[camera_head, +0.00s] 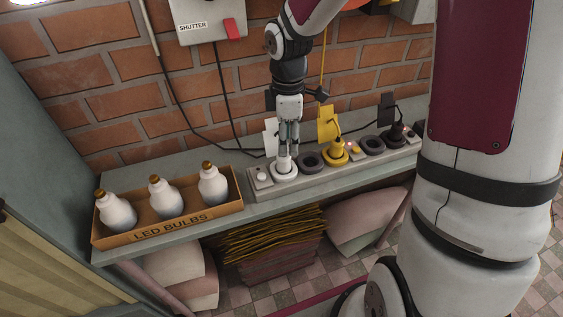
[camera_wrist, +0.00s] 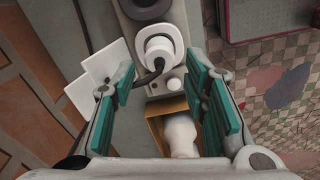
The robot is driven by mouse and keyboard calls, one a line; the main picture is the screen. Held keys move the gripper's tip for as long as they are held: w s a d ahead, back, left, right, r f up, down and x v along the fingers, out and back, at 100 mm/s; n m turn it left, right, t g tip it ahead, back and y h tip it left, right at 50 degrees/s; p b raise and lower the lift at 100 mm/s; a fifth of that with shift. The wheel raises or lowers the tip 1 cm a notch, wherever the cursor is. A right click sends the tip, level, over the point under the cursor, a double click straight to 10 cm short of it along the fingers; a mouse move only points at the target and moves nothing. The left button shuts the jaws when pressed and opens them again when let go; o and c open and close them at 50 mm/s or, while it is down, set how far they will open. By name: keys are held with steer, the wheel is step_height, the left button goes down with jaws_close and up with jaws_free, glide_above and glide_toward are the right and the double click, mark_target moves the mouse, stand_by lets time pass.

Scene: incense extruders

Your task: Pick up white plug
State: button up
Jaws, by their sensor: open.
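The white plug (camera_head: 284,164) sits upright in the white-ringed socket at the left end of the grey power strip (camera_head: 312,178). In the wrist view the white plug (camera_wrist: 159,50) shows near the top centre, with a dark cord leaving its side. My gripper (camera_head: 288,150) points down just over the plug in the head view. In the wrist view my gripper (camera_wrist: 162,74) has its two teal pads wide apart with nothing held between them. The plug lies between the lines of the pads; whether they touch it cannot be told.
A yellow plug (camera_head: 336,152) and a black plug (camera_head: 396,133) stand in the strip to the right, with dark empty sockets between. White tags (camera_wrist: 97,78) hang beside the white plug. A box of LED bulbs (camera_head: 170,228) stands left. A brick wall (camera_head: 120,105) is behind.

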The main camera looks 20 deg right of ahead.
mark_target(285, 159)
step_height(285, 159, down, 8)
steer(key=shift+a+r+b, duration=0.15)
steer(key=shift+r+b, duration=0.1)
steer(key=shift+b, duration=0.25)
steer(key=c, duration=0.9)
